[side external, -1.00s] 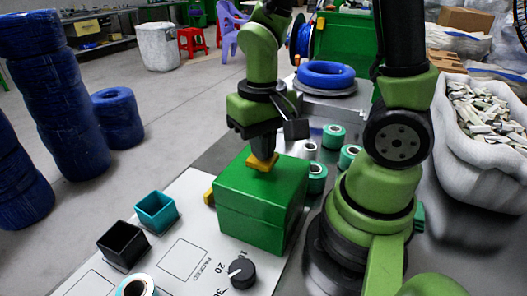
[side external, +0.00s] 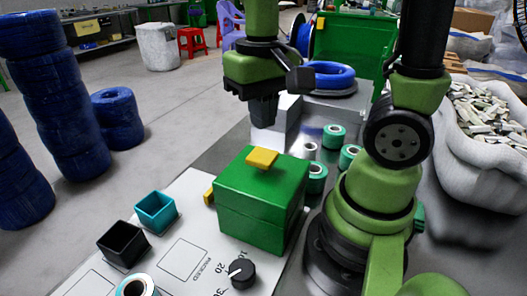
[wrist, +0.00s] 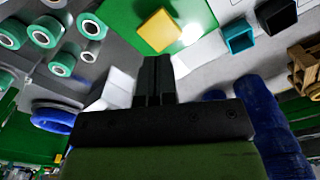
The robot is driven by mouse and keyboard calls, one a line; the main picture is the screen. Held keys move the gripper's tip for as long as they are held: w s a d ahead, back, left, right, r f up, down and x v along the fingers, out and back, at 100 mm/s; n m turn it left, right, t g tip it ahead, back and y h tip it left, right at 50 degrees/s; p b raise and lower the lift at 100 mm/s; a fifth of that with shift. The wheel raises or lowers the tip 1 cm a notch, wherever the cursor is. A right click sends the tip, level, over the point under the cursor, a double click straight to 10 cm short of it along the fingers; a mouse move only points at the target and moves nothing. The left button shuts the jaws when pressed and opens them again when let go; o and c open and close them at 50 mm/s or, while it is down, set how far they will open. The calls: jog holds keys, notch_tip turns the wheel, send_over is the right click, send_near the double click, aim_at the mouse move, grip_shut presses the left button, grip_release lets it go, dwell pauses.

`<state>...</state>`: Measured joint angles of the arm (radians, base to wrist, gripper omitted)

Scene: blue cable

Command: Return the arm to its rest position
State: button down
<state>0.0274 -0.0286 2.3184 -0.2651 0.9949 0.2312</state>
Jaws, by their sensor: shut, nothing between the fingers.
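My gripper (side external: 263,112) hangs above and behind the green box in the side view, pointing down and clear of it. Its black fingers (wrist: 157,75) are together and empty in the wrist view. The green box (side external: 250,215) stands closed on the work surface with a yellow handle (side external: 262,158) on its lid. The handle also shows in the wrist view (wrist: 159,30), apart from my fingers.
A teal bin (side external: 156,212) and a black bin (side external: 122,246) sit on the white panel (side external: 205,222), left of a black dial (side external: 242,273). Several teal-rimmed spools (side external: 334,137) stand right of the box. A blue cable coil (side external: 328,75) lies behind.

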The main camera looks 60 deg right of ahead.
jog(key=shift+r, duration=0.1)
jog(key=s+a+r+n+t+y, duration=0.2)
jog(key=s+a+r+t, duration=0.1)
jog(key=r+t, duration=0.4)
jog(key=shift+s+a+r, duration=0.15)
jog(key=shift+s+r, duration=0.45)
jog(key=c, duration=1.8)
grip_release()
jog(key=shift+c, duration=0.2)
